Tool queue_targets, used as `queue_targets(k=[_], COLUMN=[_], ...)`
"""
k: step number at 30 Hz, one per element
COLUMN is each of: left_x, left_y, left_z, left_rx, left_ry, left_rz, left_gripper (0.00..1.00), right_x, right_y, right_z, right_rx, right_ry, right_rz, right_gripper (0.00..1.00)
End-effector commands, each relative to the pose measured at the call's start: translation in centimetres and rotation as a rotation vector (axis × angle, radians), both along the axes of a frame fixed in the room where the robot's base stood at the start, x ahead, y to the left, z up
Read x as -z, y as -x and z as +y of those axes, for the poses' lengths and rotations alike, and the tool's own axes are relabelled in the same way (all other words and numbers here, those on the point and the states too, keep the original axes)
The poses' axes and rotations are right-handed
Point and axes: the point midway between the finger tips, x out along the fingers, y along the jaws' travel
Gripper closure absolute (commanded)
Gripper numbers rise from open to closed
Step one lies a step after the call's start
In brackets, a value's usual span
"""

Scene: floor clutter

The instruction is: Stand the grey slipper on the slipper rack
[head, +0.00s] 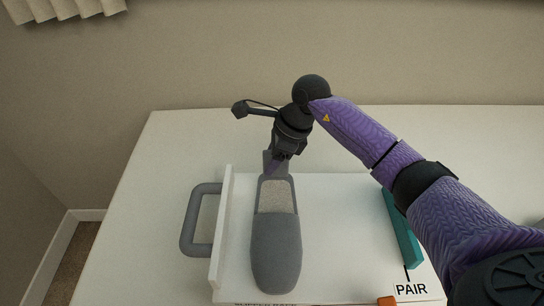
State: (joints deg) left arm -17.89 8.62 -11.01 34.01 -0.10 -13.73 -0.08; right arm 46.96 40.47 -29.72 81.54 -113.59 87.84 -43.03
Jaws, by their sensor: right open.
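The grey slipper (276,250) rests on the white slipper rack (345,235), its rounded toe toward me and its pale insole showing at the far end. It lies just right of the rack's raised left wall. My right gripper (276,165) is at the slipper's far, heel end, pointing down; its jaws are open. The fingertips are partly hidden, so I cannot tell whether they touch the heel. My left gripper is not in view.
The rack stands on a white table (135,230) against a beige wall. A grey handle (188,222) sticks out on its left. A teal bar (402,232) lies along its right side, near a "PAIR" label (411,289). An orange piece (387,301) shows at the bottom edge.

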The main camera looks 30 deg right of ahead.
Motion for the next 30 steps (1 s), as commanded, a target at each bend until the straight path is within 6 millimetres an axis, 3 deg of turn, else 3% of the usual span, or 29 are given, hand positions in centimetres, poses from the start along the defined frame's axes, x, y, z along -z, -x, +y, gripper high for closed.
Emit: queue_targets(k=[5, 12, 16, 20, 30], left_x=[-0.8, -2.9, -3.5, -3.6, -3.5], left_y=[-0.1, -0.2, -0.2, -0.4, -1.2], left_z=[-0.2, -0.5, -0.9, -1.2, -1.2], left_rx=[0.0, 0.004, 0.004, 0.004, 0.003], left_ry=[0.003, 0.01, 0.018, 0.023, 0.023], left_rz=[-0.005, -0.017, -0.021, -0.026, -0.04], left_gripper=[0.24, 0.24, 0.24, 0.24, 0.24], right_x=[-1.7, -8.1, -10.4, -11.3, -11.3], right_y=[0.2, 1.4, 1.9, 2.2, 2.2], right_z=[-0.5, -2.8, -3.6, -4.0, -4.1], right_rx=[0.001, 0.001, 0.001, 0.0, 0.0], right_ry=[0.002, 0.003, 0.001, 0.0, 0.0], right_rz=[-0.004, -0.005, -0.002, -0.001, 0.0], right_gripper=[0.48, 0.48, 0.48, 0.48, 0.48])
